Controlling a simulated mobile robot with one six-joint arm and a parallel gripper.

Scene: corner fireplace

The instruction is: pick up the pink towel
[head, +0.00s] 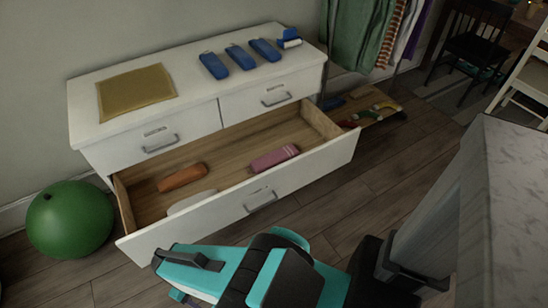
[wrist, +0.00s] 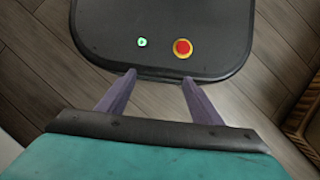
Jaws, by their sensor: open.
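The pink towel (head: 274,158) is a small rolled bundle lying inside the open drawer (head: 262,196) of the white dresser, toward the drawer's right side. My gripper is in the wrist view (wrist: 158,95), with two purple-grey fingers spread apart and nothing between them. The wrist view shows the fingers above my own dark base and the floor, away from the towel. The towel is not in the wrist view. In the head view my teal arm is in front of the drawer, and the fingertips are not clearly visible there.
An orange roll (head: 182,177) and a whitish item (head: 192,202) share the drawer. Blue items and a mustard cloth (head: 136,91) lie on the dresser top (head: 190,72). A green ball (head: 70,219) is at left. A marble-topped counter (head: 515,190) stands at right.

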